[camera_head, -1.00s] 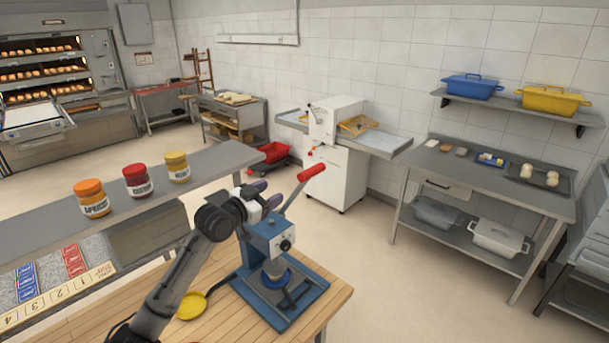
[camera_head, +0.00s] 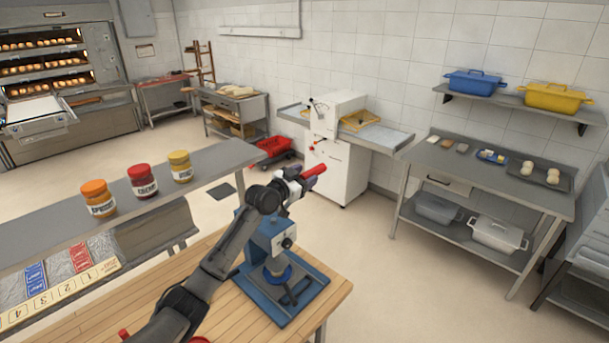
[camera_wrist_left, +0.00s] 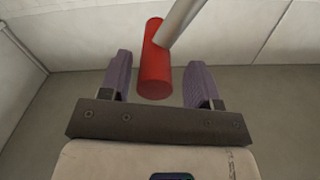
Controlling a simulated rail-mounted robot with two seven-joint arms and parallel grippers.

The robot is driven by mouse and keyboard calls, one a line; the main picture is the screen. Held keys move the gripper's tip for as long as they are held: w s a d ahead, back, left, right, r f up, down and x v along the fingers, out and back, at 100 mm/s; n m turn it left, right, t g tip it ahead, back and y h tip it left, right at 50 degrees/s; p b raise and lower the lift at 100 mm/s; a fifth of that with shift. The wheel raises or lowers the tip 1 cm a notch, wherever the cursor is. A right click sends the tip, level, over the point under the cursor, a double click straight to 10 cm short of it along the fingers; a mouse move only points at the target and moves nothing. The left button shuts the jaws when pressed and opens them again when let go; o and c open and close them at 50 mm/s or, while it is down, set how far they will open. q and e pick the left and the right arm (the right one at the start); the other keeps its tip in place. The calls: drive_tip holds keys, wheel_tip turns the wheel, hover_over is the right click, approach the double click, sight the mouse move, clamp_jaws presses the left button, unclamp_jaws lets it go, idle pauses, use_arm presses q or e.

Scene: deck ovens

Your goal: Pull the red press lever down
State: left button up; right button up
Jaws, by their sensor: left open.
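The red press lever (camera_head: 315,170) is raised, its red cylindrical grip at the upper end. The blue press (camera_head: 262,238) stands on the wooden table (camera_head: 120,318). My left gripper (camera_head: 305,177) is at the red grip, open. In the left wrist view the red grip (camera_wrist_left: 155,65) lies between the two purple fingers (camera_wrist_left: 158,78), with visible gaps on both sides. The grey lever rod (camera_wrist_left: 182,22) runs up and right from it. My left arm hides part of the press and the lever rod in the head view. My right gripper is not in view.
Jars with orange, red and yellow lids stand on the grey shelf (camera_head: 215,160) at left. A white machine (camera_head: 338,160) stands behind the lever. A steel table (camera_head: 500,185) is at right. Open floor lies between the press and the steel table.

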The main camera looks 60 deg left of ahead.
use_arm(q)
drive_tip(key=shift+w, duration=0.1)
clamp_jaws()
idle(0.6)
